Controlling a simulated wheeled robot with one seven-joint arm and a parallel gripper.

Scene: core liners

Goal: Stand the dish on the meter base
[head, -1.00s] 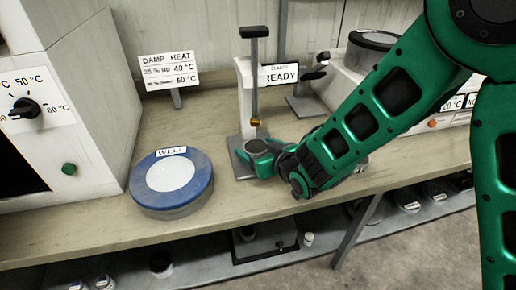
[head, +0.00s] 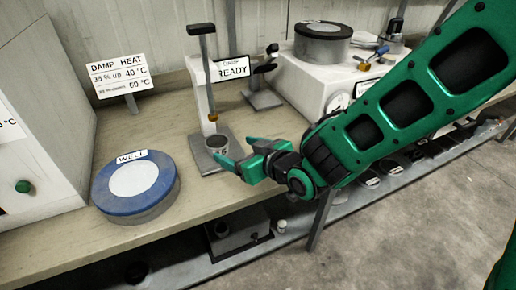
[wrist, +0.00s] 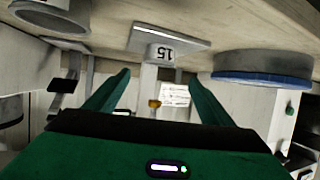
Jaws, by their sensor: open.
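The dish, a small grey cup labelled 15 (head: 217,146), stands upright on the meter's grey base plate (head: 207,163), under the brass-tipped rod (head: 205,85). The rod's tip looks a little above the dish and apart from it. My gripper (head: 236,151) is open and empty, in front and to the right of the dish. In the upside-down wrist view the dish (wrist: 162,53) sits on the plate (wrist: 140,38), beyond and between my spread fingers (wrist: 158,75). One finger hides part of the plate in the head view.
A blue-rimmed round well (head: 105,203) stands to the left on the bench. A DAMP HEAT sign (head: 118,75) and a READY sign (head: 233,68) are behind. A white unit with a dark drum (head: 322,45) stands at the back right.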

